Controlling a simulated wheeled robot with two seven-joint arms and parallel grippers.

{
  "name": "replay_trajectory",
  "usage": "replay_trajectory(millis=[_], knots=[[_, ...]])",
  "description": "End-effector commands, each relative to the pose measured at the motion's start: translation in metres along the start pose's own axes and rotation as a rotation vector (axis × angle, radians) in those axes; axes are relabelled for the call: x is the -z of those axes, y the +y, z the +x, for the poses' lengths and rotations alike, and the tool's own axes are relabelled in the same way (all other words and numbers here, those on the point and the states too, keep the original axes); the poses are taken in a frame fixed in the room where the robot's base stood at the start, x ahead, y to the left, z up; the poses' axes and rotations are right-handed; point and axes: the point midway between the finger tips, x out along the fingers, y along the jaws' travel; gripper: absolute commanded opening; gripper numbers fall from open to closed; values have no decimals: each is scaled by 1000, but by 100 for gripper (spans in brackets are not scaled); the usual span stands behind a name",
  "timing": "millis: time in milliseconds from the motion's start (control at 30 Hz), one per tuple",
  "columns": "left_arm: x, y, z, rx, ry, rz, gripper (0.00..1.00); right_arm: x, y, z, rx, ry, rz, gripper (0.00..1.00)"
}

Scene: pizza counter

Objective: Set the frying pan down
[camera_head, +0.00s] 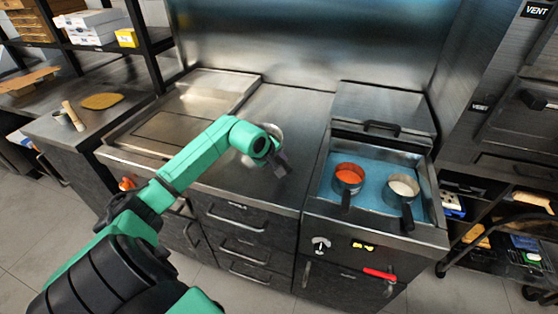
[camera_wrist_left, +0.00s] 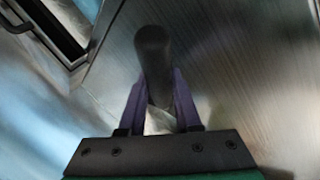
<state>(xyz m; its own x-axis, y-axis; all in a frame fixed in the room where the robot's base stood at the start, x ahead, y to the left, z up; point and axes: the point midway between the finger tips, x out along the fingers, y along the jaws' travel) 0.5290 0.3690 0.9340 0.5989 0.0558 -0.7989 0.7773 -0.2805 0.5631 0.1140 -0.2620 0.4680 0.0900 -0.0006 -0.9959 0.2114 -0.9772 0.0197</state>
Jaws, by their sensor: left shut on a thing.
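My left gripper (camera_head: 281,164) is over the steel counter between the griddle and the blue-lined bay. In the left wrist view its purple fingers (camera_wrist_left: 159,108) are shut on the dark, rounded handle (camera_wrist_left: 153,58) of the frying pan. In the head view a pale round edge of the frying pan (camera_head: 275,131) shows behind my wrist. The rest of the pan is hidden by my arm. I cannot tell whether it touches the counter. My right gripper is not in view.
The steel counter (camera_head: 294,116) around my gripper is clear. To the right, a blue-lined bay (camera_head: 375,203) holds a pot of red sauce (camera_head: 348,176) and a pot of white contents (camera_head: 403,186). A flat griddle (camera_head: 178,130) lies to the left. A steel wall stands behind.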

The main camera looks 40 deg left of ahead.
Motion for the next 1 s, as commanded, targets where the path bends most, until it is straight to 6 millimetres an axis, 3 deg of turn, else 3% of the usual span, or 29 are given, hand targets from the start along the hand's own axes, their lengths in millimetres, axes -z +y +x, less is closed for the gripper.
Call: replay_trajectory(millis=[67, 100, 133, 167, 567, 667, 1000], knots=[[0, 0, 2, -5, 3, 2, 0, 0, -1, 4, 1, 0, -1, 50], [0, -1, 2, 0, 0, 0, 47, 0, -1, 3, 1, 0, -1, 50], [0, -1, 1, 0, 0, 0, 59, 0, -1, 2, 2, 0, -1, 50], [0, -1, 1, 0, 0, 0, 62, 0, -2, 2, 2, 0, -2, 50], [1, 0, -4, 0, 2, 0, 62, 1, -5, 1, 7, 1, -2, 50], [2, -1, -18, 1, 4, 3, 62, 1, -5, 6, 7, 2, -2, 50], [-1, -2, -96, 0, 0, 3, 62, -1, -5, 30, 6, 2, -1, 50]])
